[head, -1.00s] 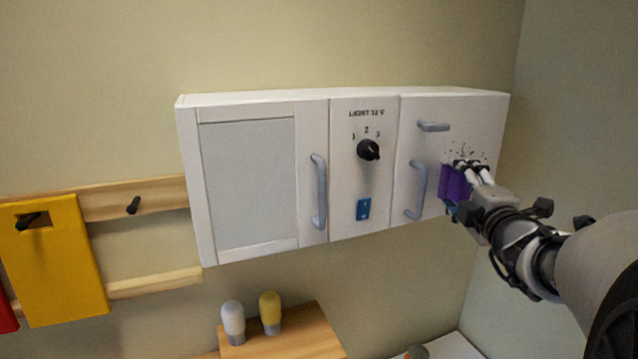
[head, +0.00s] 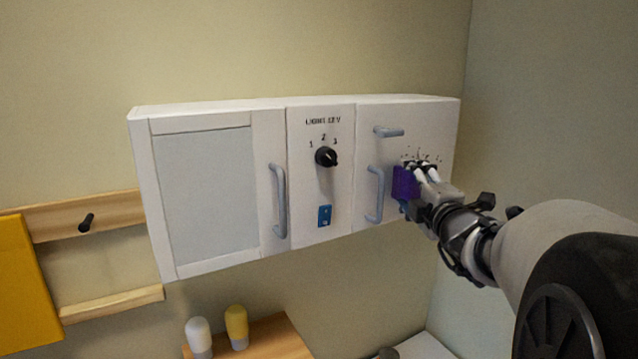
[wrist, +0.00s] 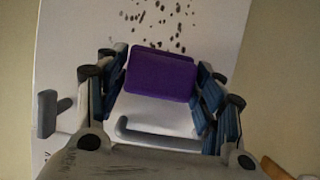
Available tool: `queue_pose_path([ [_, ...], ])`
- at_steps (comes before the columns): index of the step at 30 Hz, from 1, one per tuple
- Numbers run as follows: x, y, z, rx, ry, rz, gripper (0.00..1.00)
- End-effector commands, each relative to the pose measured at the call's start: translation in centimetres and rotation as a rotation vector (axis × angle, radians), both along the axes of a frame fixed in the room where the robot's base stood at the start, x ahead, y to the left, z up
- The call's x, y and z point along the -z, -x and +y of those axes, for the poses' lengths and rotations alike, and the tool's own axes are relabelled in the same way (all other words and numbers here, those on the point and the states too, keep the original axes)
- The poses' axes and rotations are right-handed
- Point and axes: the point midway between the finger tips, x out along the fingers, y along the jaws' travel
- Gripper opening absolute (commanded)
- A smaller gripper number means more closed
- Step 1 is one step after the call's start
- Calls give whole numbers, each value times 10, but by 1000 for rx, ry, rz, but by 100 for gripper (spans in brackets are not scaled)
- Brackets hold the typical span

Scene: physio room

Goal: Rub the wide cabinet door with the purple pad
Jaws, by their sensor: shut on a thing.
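My gripper (head: 409,184) is shut on the purple pad (head: 404,182), in front of the right cabinet door (head: 391,150). In the wrist view the pad (wrist: 160,75) sits between both blue-lined fingers, its broad face towards the door. I cannot tell whether it touches the surface. Dark specks (head: 411,155) mark this door above and right of the pad; they also show beyond the pad in the wrist view (wrist: 160,22).
The left cabinet door (head: 205,195) has a grey panel and a vertical handle (head: 279,200). Between the doors are a black knob (head: 325,157) and a blue switch (head: 324,216). Two bottles, white (head: 199,338) and yellow (head: 237,327), stand on a wooden shelf below. A wall stands right.

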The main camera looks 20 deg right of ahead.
Motion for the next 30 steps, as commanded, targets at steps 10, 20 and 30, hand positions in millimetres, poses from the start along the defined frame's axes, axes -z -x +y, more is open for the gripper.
queue_pose_path([
  [10, 0, -7, 1, 0, 0, -1, 43],
  [20, 0, -14, 1, -1, 0, -1, 43],
  [30, -1, -15, -7, 2, -1, 0, 43],
])
